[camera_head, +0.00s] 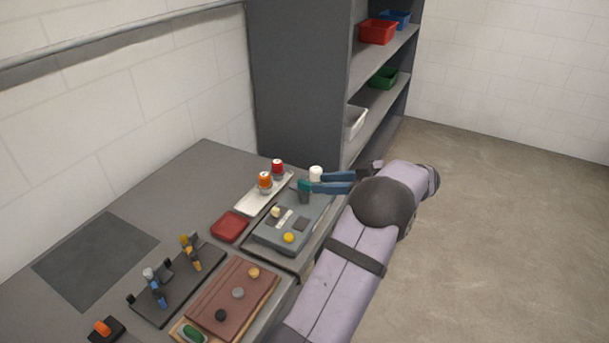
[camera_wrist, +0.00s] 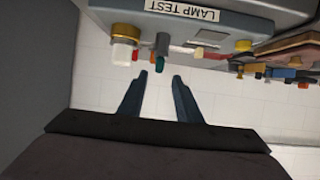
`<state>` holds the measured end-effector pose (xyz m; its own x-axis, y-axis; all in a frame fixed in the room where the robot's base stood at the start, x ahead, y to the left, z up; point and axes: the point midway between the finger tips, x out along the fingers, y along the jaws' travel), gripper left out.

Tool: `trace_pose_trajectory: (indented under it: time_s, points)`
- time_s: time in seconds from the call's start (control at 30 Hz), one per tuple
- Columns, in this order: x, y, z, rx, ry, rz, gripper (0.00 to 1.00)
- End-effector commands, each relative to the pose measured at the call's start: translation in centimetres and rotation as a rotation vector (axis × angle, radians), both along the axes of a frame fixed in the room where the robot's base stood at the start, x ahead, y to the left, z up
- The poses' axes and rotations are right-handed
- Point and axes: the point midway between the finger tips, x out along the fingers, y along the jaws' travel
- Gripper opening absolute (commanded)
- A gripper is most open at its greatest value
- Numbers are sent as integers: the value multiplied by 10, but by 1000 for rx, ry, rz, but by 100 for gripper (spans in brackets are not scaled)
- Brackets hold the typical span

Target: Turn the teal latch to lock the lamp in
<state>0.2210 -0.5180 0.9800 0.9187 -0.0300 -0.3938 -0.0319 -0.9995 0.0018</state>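The teal latch (camera_head: 304,186) stands on a dark post at the right end of the grey lamp test panel (camera_head: 268,236). The white lamp (camera_head: 316,172) stands just beyond it. My gripper (camera_head: 317,182) reaches in from the right with its blue fingers apart and empty. In the wrist view, the latch's teal end (camera_wrist: 160,63) lies just ahead of the gap between my fingertips (camera_wrist: 160,75). I cannot tell whether they touch it. The white lamp (camera_wrist: 122,53) is left of the latch there, outside the fingers. How far the latch is turned is unclear.
A white tray (camera_head: 246,208) with red-topped and orange-topped lamps sits behind the panel. A red dish (camera_head: 230,226), a brown board (camera_head: 228,306) and a black rack (camera_head: 170,305) are to the left. A dark shelf unit (camera_head: 300,90) rises behind.

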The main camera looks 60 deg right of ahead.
Motion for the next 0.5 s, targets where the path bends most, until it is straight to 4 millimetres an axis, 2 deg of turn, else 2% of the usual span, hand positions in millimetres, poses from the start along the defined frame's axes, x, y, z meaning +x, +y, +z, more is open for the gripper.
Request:
trace_pose_trajectory:
  time_s: [0.27, 0.5]
  points:
    - [7, -2, 1, 3, -14, -4, 31]
    - [31, -2, -7, 5, -14, -1, 31]
